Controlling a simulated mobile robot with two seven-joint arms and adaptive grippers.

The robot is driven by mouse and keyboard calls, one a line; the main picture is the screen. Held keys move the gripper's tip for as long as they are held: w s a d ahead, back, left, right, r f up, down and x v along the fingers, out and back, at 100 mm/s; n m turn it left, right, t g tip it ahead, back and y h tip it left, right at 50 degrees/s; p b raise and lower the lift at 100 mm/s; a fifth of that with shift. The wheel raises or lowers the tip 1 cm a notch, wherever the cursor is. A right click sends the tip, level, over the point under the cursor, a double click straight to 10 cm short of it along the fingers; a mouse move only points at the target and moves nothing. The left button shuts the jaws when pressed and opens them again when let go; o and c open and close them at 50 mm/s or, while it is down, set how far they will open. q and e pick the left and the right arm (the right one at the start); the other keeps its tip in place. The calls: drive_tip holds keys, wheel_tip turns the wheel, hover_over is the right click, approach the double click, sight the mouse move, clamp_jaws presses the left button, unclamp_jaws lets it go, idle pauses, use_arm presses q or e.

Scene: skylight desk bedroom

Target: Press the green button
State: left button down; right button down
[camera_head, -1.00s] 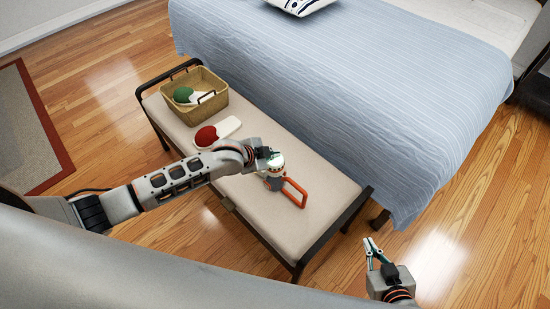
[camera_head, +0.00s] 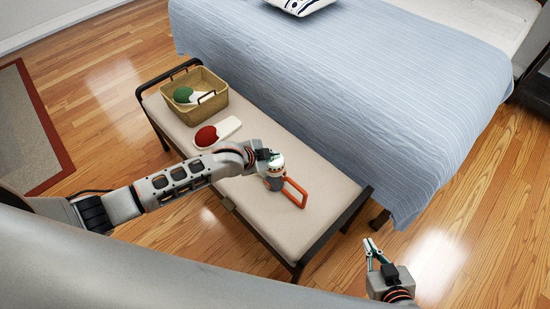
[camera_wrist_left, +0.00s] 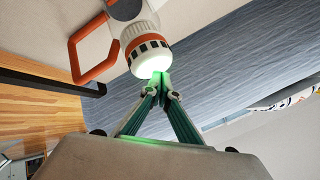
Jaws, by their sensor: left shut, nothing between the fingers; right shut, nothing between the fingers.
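A white lantern-like device (camera_head: 273,182) with an orange band and an orange loop handle (camera_head: 297,195) stands on the bench. In the left wrist view the device (camera_wrist_left: 138,38) shows a dark-slotted ring and a bright, pale green glowing end (camera_wrist_left: 152,63). I cannot make out a button's outline in the glow. My left gripper (camera_head: 274,157) is shut and empty at the device's glowing end. Its fingertips (camera_wrist_left: 161,79) lie very close to the glow; I cannot tell whether they touch. My right gripper (camera_head: 370,244) is shut and empty, over the floor at lower right.
The beige bench (camera_head: 300,232) also holds a red paddle (camera_head: 207,136) and a wicker basket (camera_head: 219,109) with a green paddle (camera_head: 183,94) in it. A bed with a blue striped cover (camera_head: 350,90) stands behind the bench. Wooden floor lies open around it.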

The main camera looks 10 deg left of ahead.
use_arm(q)
drive_tip(key=shift+f, duration=0.3)
drive_tip(key=shift+r, duration=0.1)
idle(0.4)
drive_tip(key=shift+r+p, duration=0.65)
drive_tip(key=shift+p, duration=0.25)
wheel_tip(320, 180, up, 2)
drive_tip(key=p, duration=0.3)
drive_tip(key=shift+r, duration=0.2)
wheel_tip(320, 180, up, 2)
drive_tip(key=shift+r, duration=0.8)
